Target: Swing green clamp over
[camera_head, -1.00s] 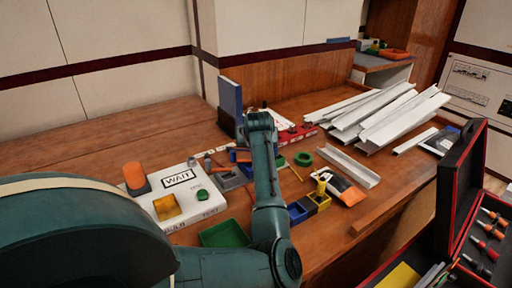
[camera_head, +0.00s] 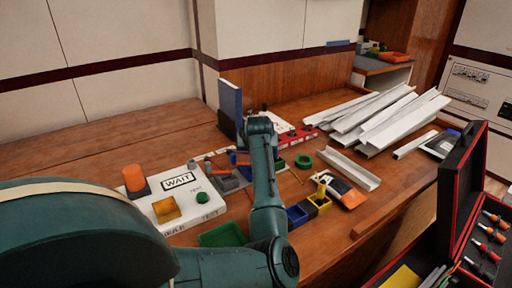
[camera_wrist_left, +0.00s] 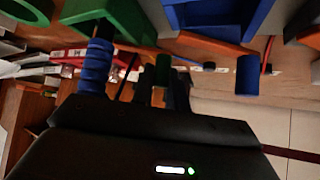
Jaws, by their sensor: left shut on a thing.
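My left gripper (camera_wrist_left: 163,92) points away from the camera in the left wrist view, its dark fingers close together. They are shut on a short green upright piece (camera_wrist_left: 162,70), which looks like the green clamp's handle. A larger green part (camera_wrist_left: 120,18) lies beyond it at upper left; I cannot tell whether the two are joined. In the head view my forearm hides the gripper and most of the clamp area. A bit of green (camera_head: 281,164) shows just right of the forearm. My right gripper is not in view.
A white box marked WAIT (camera_head: 180,197) with an orange knob (camera_head: 134,179) stands left of my arm. A blue upright panel (camera_head: 230,105) stands behind. White channels (camera_head: 380,115) lie at right. In the wrist view, a blue ribbed post (camera_wrist_left: 96,65) stands close left of the fingers.

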